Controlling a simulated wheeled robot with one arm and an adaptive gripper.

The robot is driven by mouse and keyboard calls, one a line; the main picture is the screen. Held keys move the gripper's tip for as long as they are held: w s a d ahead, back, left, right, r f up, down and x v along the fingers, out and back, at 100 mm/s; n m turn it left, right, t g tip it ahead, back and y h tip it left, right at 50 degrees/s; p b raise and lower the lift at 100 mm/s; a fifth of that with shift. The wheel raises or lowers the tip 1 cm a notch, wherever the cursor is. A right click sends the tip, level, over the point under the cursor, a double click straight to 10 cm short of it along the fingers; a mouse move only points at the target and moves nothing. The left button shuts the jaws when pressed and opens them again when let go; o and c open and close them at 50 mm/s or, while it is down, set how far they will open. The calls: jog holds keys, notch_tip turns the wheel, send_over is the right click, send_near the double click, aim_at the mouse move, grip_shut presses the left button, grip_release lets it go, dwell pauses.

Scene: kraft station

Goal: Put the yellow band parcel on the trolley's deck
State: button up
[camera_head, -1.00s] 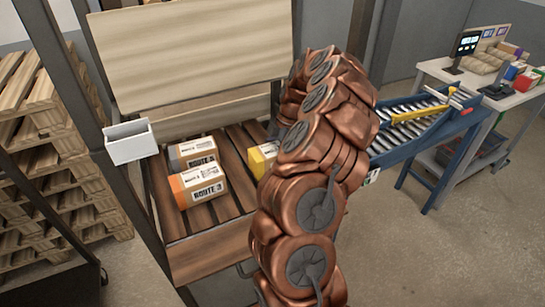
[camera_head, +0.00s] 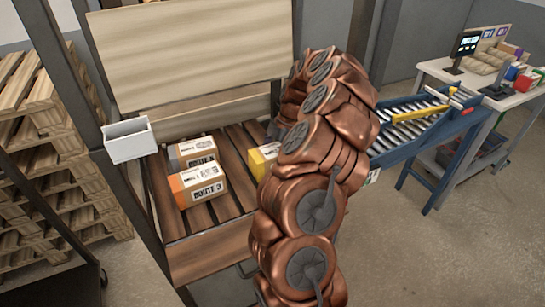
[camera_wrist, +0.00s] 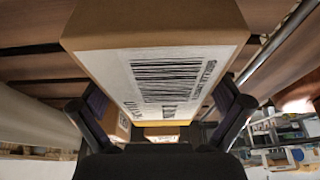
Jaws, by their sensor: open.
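The yellow band parcel (camera_head: 263,158) rests on a slatted wooden deck (camera_head: 203,220), apparently the trolley's, with its right part hidden behind my arm. In the wrist view, a cardboard parcel with a white barcode label (camera_wrist: 170,80) and a thin yellow edge fills the upper middle; it looks like the same one. My gripper (camera_wrist: 160,112) is open, with one dark finger at each side of this parcel. I cannot tell whether the fingers touch it. My gripper is hidden behind the arm in the head view.
An orange band parcel (camera_head: 199,186) and a grey band parcel (camera_head: 192,152) stand left on the same deck. A white bin (camera_head: 128,142) hangs at the left post. A roller conveyor (camera_head: 413,122) and a cluttered table (camera_head: 436,68) are at the right. Pallets (camera_head: 50,140) are stacked at the left.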

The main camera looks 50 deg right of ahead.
notch_tip(320, 180, up, 10)
jog(key=shift+a+r, duration=0.1)
jog(key=shift+a, duration=0.05)
jog(key=s+a+r+m+g, duration=0.1)
jog(key=s+a+r, duration=0.1)
jog(key=a, duration=0.6)
jog(key=s+a+r+m+h, duration=0.1)
jog(key=a+r+m, duration=0.1)
jog(key=a, duration=0.7)
jog(key=s+a+r+m+g, duration=0.1)
jog(key=s+a+r, duration=0.15)
jog(key=a, duration=0.55)
jog(key=s+a+f+m+h, duration=0.1)
jog(key=s+a+f+m, duration=0.1)
jog(key=s, duration=0.5)
jog(key=s+a+f+m+h, duration=0.1)
jog(key=s+a+f+m, duration=0.1)
jog(key=s, duration=0.4)
jog(key=s+a+f+m+g+h, duration=0.1)
jog(key=s+a+f+m, duration=0.1)
jog(key=s+m, duration=0.4)
jog(key=shift+s+a+f, duration=0.25)
jog(key=shift+s+a, duration=0.55)
jog(key=shift+a, duration=0.1)
